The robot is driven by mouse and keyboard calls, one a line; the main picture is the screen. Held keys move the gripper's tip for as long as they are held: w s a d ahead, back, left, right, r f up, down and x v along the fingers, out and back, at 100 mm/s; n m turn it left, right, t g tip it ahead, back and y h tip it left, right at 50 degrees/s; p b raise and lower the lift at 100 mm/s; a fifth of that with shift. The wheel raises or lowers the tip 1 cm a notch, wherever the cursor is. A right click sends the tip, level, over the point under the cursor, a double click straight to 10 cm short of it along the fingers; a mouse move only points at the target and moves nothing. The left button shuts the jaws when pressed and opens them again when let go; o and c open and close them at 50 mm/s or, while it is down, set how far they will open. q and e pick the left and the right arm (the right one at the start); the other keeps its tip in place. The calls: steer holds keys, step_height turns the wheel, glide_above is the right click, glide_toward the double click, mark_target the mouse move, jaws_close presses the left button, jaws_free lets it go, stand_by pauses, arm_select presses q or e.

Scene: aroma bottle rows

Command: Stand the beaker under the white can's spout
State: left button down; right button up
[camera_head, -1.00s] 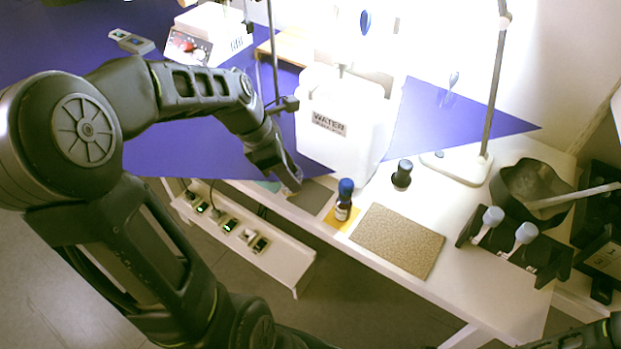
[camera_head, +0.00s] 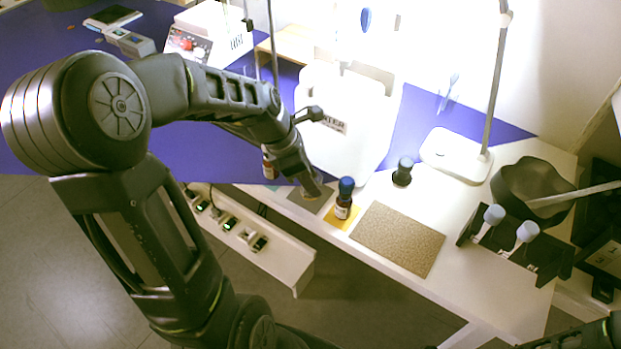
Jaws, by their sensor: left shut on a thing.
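The white can (camera_head: 345,150) is a large white container with a WATER label, standing on the bench behind my left gripper. Its spout cannot be made out. My left gripper (camera_head: 310,187) points down in front of the can's lower left side, near the bench's front edge. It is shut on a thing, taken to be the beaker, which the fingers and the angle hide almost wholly. I cannot tell whether it touches the bench. No other beaker is clearly seen. My right gripper is out of view.
A blue-capped bottle (camera_head: 345,198) stands on a yellow square just right of my gripper. A small bottle (camera_head: 268,163) shows left of the gripper.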

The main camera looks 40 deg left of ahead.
arm_select(q)
steer(key=c, duration=0.9)
jaws_free()
steer(key=shift+f, duration=0.1)
steer(key=shift+a+r, duration=0.1)
steer(key=shift+r, duration=0.35)
steer(key=p+v, duration=0.1)
steer(key=v, duration=1)
steer(key=shift+s+p, duration=0.15)
steer(key=shift+p, duration=0.15)
steer(key=shift+r, duration=0.15)
